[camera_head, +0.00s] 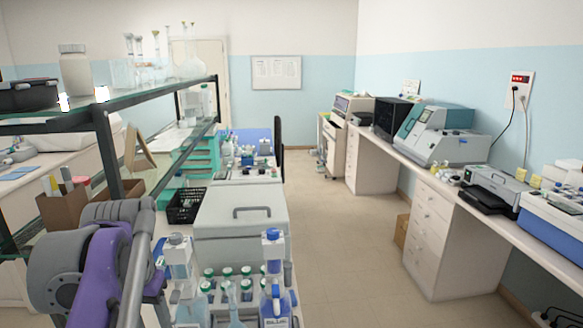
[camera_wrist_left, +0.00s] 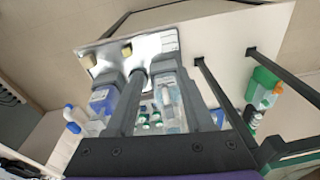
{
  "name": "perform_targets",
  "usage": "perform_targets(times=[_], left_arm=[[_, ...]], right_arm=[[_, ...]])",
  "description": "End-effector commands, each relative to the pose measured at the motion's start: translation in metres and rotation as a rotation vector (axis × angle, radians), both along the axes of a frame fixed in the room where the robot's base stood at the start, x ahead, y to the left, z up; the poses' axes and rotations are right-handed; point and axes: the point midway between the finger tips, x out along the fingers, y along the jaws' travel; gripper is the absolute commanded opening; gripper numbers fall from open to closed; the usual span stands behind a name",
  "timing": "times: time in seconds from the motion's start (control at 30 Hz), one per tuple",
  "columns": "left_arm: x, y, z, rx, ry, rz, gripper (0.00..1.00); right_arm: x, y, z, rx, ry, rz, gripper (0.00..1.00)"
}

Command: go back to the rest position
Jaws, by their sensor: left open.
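My left arm (camera_head: 95,265) comes in at the lower left of the head view, with purple and grey links beside the shelf. Its gripper cannot be made out in that view. In the left wrist view my left gripper (camera_wrist_left: 138,76) shows with its grey fingers apart. Nothing is seen held between them. Bottles and a group of green-capped vials (camera_wrist_left: 152,118) show beyond and between the fingers, apart from them as far as I can tell. My right gripper is in neither view.
A glass shelf (camera_head: 150,85) with glassware stands close to my left arm. Blue-capped bottles (camera_head: 273,252), green-capped vials and a white box (camera_head: 240,225) crowd the bench below. A side bench (camera_head: 440,180) with instruments runs along the right. The floor (camera_head: 345,230) between is clear.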

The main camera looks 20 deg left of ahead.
Motion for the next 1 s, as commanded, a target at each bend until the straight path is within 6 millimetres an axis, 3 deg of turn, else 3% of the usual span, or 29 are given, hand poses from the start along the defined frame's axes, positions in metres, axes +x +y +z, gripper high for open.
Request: perform_targets(times=[0.23,0.4,0.5,0.67,1.0], left_arm=[[0.025,-0.094,-0.104,0.056,-0.166,-0.17,0.53],[0.014,-0.163,-0.18,0.052,-0.308,-0.282,0.53],[0.004,-0.187,-0.207,0.041,-0.365,-0.322,0.53],[-0.004,-0.202,-0.225,0.029,-0.405,-0.346,0.53],[-0.004,-0.202,-0.226,0.028,-0.406,-0.346,0.53]], right_arm=[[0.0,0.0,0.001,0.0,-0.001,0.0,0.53],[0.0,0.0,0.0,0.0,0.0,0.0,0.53],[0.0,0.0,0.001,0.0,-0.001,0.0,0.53],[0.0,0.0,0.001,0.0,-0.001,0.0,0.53],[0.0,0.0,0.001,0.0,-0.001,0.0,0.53]])
